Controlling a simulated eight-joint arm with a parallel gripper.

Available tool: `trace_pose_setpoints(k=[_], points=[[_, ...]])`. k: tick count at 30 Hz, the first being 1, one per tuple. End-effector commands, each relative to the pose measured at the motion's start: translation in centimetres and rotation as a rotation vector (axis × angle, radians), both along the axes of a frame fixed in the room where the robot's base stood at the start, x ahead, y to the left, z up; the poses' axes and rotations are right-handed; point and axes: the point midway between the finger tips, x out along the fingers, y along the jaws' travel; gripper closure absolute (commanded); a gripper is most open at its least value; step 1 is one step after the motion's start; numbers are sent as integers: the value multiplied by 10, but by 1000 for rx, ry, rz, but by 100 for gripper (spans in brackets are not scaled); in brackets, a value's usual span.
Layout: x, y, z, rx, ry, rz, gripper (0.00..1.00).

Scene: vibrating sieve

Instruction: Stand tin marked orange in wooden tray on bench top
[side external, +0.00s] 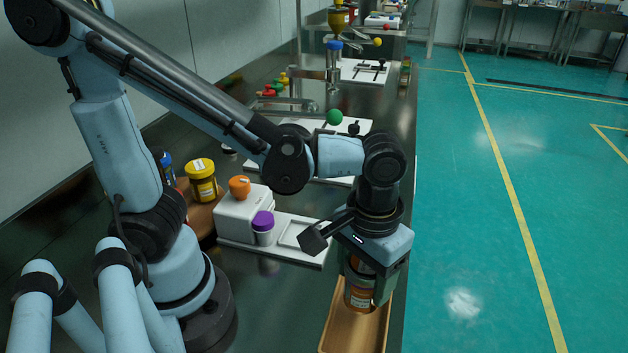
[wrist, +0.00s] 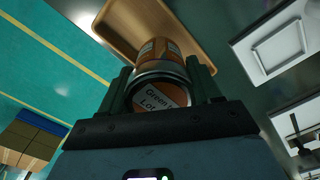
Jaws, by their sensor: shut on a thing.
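The tin (side external: 357,298) has an orange band and metal ends. In the wrist view the tin (wrist: 158,62) shows a pale label on its near end, partly legible as "Green" and "Lot". My gripper (side external: 368,284) points down and is shut on the tin; in the wrist view my gripper (wrist: 160,84) has a finger on either side of it. The tin looks upright. The wooden tray (side external: 383,338) lies under it on the bench, cut off by the lower picture edge. In the wrist view the tray (wrist: 122,32) looks empty otherwise. I cannot tell whether the tin touches its floor.
A white device (side external: 242,215) with an orange knob and a purple-capped jar (side external: 263,226) stand left of the tray. A yellow jar (side external: 201,181) stands behind them. The bench's right edge is close to the tray, with green floor (side external: 470,240) beyond.

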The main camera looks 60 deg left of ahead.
Motion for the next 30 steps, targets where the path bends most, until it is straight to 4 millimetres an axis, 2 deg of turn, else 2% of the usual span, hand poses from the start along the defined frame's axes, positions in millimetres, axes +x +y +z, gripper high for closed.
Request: trace_pose_setpoints(k=[5,15,29,30], points=[[3,1,-7,0,0,0,77],[3,1,-39,0,0,0,77],[2,1,-45,0,0,0,77],[2,1,-45,0,0,0,33]])
